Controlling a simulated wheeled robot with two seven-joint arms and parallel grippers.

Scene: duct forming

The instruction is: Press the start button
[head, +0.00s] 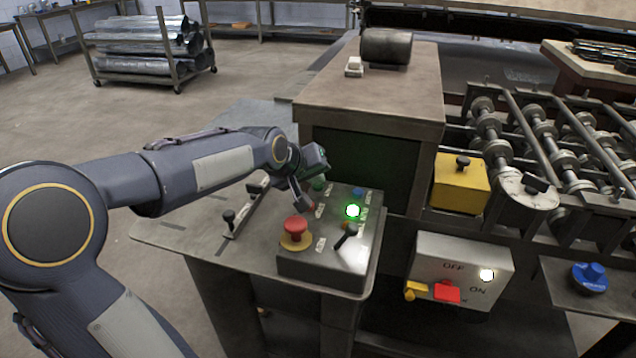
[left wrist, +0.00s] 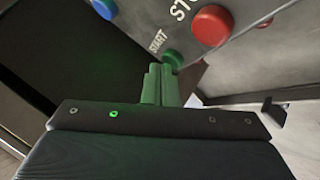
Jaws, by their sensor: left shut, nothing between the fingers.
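The green start button (left wrist: 173,60), labelled START, is on the control box (head: 320,262) in front of my left arm. In the left wrist view my left gripper (left wrist: 160,82) is shut and empty, with its fingertips right at the start button. They look in contact or nearly so; I cannot tell whether the button is pressed in. In the head view the start button (head: 318,185) shows as a small green spot just below my left gripper (head: 314,168). My right gripper is not in view.
A red stop button (left wrist: 211,25) sits beside the start button. The box also carries a red mushroom button (head: 295,227), a lit green lamp (head: 352,211), a blue button (head: 357,193) and a black lever (head: 347,235). A lower ON/OFF box (head: 460,262) is at right.

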